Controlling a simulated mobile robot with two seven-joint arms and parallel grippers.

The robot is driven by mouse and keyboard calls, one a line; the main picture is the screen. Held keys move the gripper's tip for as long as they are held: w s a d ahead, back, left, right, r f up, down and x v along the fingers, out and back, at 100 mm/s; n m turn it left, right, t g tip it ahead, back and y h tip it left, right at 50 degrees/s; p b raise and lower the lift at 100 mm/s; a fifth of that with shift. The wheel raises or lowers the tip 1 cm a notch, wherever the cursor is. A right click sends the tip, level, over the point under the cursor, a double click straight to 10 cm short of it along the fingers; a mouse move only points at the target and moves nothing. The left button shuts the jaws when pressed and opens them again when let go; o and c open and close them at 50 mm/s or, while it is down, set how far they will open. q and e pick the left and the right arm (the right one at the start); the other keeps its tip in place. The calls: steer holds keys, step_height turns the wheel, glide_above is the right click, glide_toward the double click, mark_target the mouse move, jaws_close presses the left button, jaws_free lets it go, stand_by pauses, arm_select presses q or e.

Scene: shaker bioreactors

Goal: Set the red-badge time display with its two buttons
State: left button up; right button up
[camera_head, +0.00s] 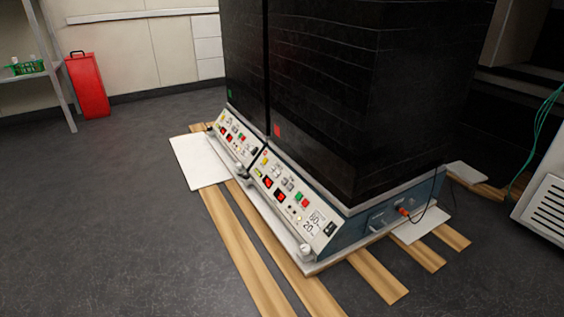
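Two tall black shaker units stand side by side. The nearer one carries a red badge (277,130) low on its black front. Below it is a sloped white control panel (293,204) with two small dark displays lit red, one (267,182) higher up and one (280,196) lower down. Small buttons and red and green switches sit around them. The digits, the labels and which display is time are too small to tell. The farther unit has a green badge (229,93) and a similar panel (237,138). Neither of my grippers is in view.
The units stand on wooden planks (238,243) and white boards (200,160). A red case (87,85) and a shelf with a green basket (27,67) are at the back left. A white vented box (547,202) is at right. The grey floor at front left is clear.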

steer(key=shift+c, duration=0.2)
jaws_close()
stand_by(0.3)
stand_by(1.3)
